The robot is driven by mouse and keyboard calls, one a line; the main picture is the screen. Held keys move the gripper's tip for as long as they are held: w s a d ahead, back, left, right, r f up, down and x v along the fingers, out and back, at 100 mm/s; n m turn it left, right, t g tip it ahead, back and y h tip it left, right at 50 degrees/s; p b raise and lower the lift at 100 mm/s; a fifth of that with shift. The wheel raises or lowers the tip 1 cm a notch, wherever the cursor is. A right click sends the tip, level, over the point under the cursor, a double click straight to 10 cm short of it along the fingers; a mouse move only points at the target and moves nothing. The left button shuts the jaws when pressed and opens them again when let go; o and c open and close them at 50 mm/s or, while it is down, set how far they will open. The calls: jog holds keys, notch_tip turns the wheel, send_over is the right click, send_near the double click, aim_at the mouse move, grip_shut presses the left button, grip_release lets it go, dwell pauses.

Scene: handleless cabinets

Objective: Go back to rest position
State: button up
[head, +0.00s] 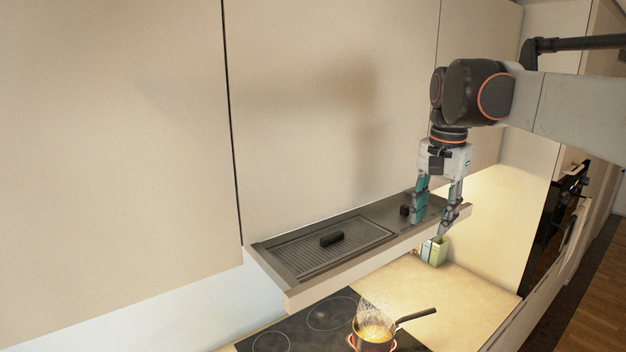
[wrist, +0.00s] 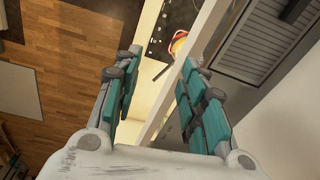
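My gripper (head: 431,222) points down at the right part of the pulled-out hood drawer (head: 360,262) in the head view. Its teal-padded fingers are apart with nothing held between them. In the wrist view my gripper (wrist: 156,72) is also open, and the drawer's pale front edge (wrist: 203,38) runs between the fingers. One finger is on the drawer's inner side and the other on its outer side. I cannot tell whether either touches the edge. The arm reaches in from the right.
A steaming pot (head: 373,336) stands on the black cooktop (head: 290,332) below the drawer. A green container (head: 438,251) stands on the counter (head: 440,290). Tall flat cabinet fronts (head: 320,100) rise behind. Wooden floor (wrist: 60,60) lies open at the left of the wrist view.

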jog(key=s+a+f+n+t+b, duration=0.1)
jog(key=s+f+b, duration=0.6)
jog(key=f, duration=0.8)
jog(key=s+a+f+n+t+b, duration=0.1)
jog(key=s+f+n+t+b, duration=0.2)
jog(key=s+f+n+b, duration=0.2)
jog(key=s+a+f+n+t+b, duration=0.2)
jog(key=s+f+b, duration=0.8)
jog(key=f, duration=1.6)
jog(key=n+b, duration=0.1)
jog(key=b, duration=0.5)
jog(key=shift+s+f+b, duration=0.25)
jog(key=shift+s+b, duration=0.05)
jog(key=shift+b, duration=0.1)
